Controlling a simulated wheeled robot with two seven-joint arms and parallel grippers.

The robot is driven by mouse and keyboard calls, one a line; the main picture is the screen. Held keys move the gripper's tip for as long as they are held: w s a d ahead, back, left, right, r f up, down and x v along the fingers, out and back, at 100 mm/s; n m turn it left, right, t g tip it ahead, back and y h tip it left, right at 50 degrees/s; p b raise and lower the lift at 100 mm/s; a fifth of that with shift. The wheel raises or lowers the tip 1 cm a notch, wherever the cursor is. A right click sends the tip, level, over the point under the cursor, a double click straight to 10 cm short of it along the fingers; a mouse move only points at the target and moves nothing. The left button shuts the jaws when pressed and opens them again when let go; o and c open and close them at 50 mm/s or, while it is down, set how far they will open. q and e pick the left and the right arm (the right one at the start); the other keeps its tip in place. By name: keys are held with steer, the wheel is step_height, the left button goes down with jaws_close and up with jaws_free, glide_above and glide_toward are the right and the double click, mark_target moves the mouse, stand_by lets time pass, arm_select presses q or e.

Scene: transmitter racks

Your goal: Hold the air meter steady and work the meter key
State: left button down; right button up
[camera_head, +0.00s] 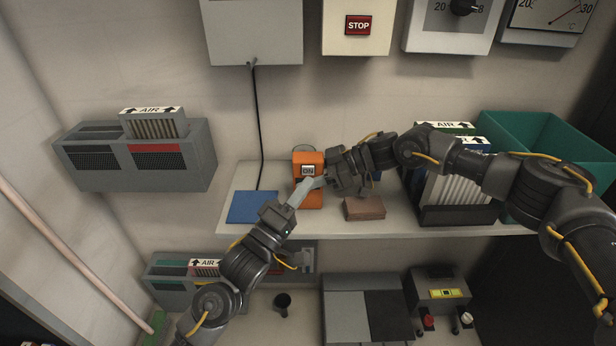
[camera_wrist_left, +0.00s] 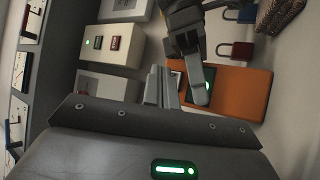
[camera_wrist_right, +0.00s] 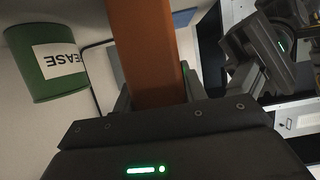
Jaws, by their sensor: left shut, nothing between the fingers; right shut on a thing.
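A blue pad (camera_head: 252,207) lies left of the meter and a brown block (camera_head: 364,209) right of it. A black cable (camera_head: 257,120) hangs behind the pad.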

arm_select(q)
steer(key=shift+s, duration=2.1)
arm_select(e)
steer(key=o, duration=1.2)
steer(key=shift+d, duration=0.15)
